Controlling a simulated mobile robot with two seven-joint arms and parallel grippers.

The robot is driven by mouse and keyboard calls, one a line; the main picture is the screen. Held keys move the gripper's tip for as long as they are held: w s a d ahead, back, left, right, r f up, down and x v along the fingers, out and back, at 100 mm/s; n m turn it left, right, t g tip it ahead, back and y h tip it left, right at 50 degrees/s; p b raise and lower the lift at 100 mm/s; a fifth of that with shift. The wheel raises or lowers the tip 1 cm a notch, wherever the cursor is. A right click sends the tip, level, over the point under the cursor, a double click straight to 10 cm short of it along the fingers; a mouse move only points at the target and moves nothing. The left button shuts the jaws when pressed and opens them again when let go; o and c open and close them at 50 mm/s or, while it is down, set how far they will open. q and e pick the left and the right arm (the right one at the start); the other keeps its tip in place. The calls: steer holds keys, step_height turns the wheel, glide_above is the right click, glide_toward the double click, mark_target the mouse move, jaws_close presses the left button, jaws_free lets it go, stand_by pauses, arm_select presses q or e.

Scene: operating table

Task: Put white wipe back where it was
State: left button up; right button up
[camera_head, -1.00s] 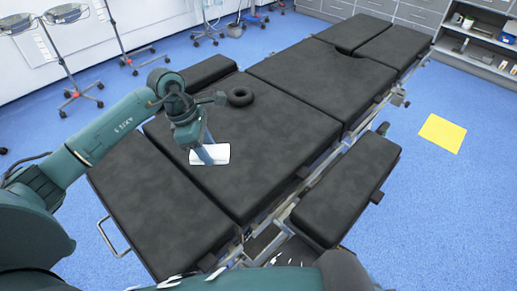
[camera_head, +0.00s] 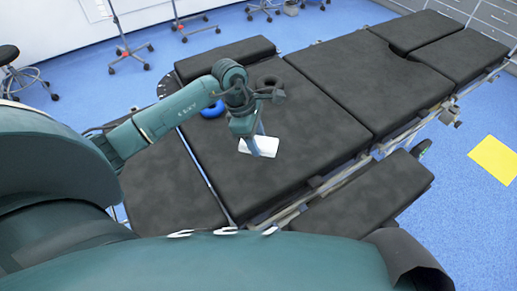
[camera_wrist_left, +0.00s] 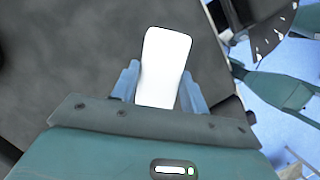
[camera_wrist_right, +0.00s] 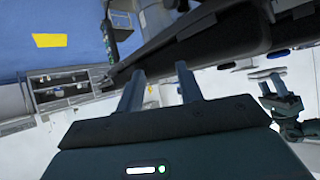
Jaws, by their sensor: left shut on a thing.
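The white wipe (camera_head: 262,146) is a flat, white, rounded rectangle, held over the near black section of the operating table (camera_head: 310,150). My left gripper (camera_head: 256,138) is shut on it. In the left wrist view the wipe (camera_wrist_left: 163,60) sits between the two fingers of my left gripper (camera_wrist_left: 160,85) and sticks out past their tips. I cannot tell whether it touches the pad. My right gripper (camera_wrist_right: 160,80) shows only in the right wrist view, with its fingers apart and nothing between them.
A black ring (camera_head: 268,80) lies on the table behind my left gripper. A blue ring (camera_head: 212,111) shows partly behind my left arm. A separate black side pad (camera_head: 370,200) is at the front right. A yellow square (camera_head: 494,158) lies on the floor at right.

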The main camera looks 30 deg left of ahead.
mark_target(257, 159)
arm_select(q)
steer(key=shift+f, duration=2.6)
steer(key=o, duration=0.9)
steer(key=shift+r, duration=0.15)
steer(key=v, duration=1.2)
